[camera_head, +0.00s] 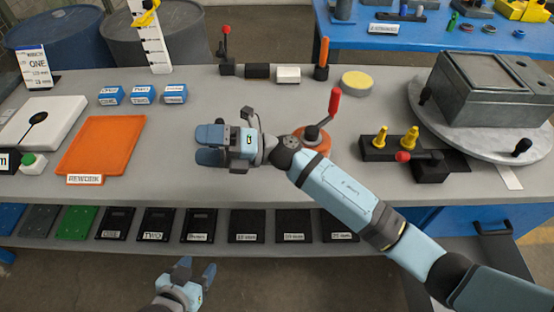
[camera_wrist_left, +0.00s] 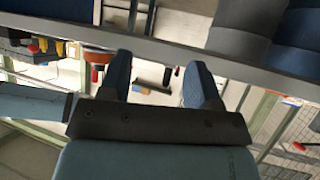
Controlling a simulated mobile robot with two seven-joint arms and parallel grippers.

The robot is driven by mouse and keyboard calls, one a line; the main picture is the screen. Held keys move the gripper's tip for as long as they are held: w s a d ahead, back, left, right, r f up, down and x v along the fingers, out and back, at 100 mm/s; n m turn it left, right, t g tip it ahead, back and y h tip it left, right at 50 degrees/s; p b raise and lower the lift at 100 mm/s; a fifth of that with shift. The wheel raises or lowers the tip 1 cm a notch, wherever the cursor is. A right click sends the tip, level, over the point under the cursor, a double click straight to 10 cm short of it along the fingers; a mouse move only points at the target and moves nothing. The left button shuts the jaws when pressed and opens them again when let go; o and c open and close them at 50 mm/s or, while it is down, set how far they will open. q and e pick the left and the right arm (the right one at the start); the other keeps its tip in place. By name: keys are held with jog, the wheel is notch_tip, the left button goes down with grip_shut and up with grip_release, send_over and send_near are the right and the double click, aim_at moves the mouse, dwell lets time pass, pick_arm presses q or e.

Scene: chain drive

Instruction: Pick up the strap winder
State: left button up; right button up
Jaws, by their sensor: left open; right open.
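No part is labelled as the strap winder. An orange round base with a dark hub and a red-handled lever (camera_head: 334,103) may be it; it stands on the grey table behind my right forearm, which hides part of it. My right gripper (camera_head: 204,146) is open and empty above the table middle, left of that base, fingers toward the orange tray. My left gripper (camera_head: 196,268) is open and empty in front of the table, low in the head view. Its two blue fingers also show apart in the left wrist view (camera_wrist_left: 158,80), with nothing between them.
An orange tray (camera_head: 103,142), blue boxes (camera_head: 142,94) and a white block (camera_head: 28,132) are at left. A grey gearbox (camera_head: 495,85) sits on a round plate at right, near yellow pegs (camera_head: 410,138). A shelf of dark trays (camera_head: 247,225) runs below the front edge.

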jog(key=w+f+n+g+h+b, duration=0.2)
jog(key=w+f+n+h+b, duration=0.4)
jog(key=f+n+h, duration=0.45)
jog(key=w+d+r+n+t+h+b, duration=0.1)
jog(key=w+d+r+t+h+b, duration=0.1)
jog(key=w+d+h, duration=0.35)
jog(key=w+d+r+n+t+h+b, duration=0.1)
jog(key=w+d+r+t+h+b, duration=0.15)
jog(key=w+d+h, duration=0.3)
jog(key=shift+y, duration=0.45)
notch_tip(320, 180, down, 14)
jog(key=shift+d+r+b, duration=0.1)
jog(key=shift+b, duration=1.1)
jog(key=c, duration=1.5)
pick_arm(q)
notch_tip(320, 180, down, 8)
jog(key=d, duration=0.1)
jog(key=shift+w+d+r+t+h, duration=0.15)
jog(key=shift+w+r+t+h, duration=0.1)
jog(key=shift+w+t+h, duration=0.05)
pick_arm(e)
jog(key=shift+c, duration=0.2)
